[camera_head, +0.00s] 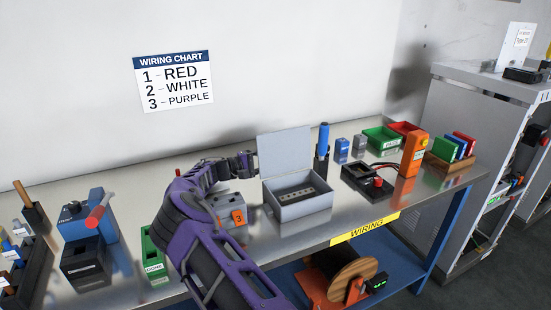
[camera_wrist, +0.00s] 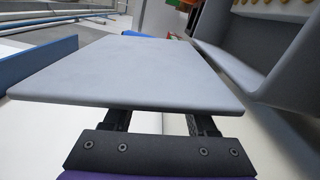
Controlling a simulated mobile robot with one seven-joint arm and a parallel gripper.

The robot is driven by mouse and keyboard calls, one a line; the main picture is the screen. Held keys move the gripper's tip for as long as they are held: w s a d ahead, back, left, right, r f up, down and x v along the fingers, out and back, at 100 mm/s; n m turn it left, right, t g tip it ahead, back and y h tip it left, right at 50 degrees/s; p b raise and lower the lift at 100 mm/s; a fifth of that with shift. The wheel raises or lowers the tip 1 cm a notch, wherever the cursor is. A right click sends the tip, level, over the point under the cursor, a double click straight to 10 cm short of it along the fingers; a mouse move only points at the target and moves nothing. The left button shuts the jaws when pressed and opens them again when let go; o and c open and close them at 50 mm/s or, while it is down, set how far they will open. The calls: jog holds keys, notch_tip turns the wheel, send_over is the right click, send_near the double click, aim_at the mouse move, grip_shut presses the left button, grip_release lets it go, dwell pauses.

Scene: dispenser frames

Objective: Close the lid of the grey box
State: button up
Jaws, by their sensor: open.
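The grey box (camera_head: 303,210) stands on the metal bench in the head view, with a dark strip inside. Its grey lid (camera_head: 285,152) stands up, open, at the box's back edge. My gripper (camera_head: 248,161) is at the lid's left, its fingers pointing toward it. In the wrist view the lid (camera_wrist: 135,72) fills the middle, and part of the box (camera_wrist: 250,68) shows at right. My gripper (camera_wrist: 160,122) is open there; the lid hides its fingertips. I cannot tell whether the fingers touch the lid.
A blue-handled tool (camera_head: 323,140) stands close to the lid's right. A grey device with an orange 3 label (camera_head: 238,217) sits left of the box. A black device (camera_head: 368,180) with a red part is to the right. A wiring label (camera_head: 365,228) marks the bench's front edge.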

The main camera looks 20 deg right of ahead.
jog(key=shift+c, duration=0.3)
jog(key=shift+f, duration=0.1)
grip_shut()
jog(key=shift+s, duration=0.1)
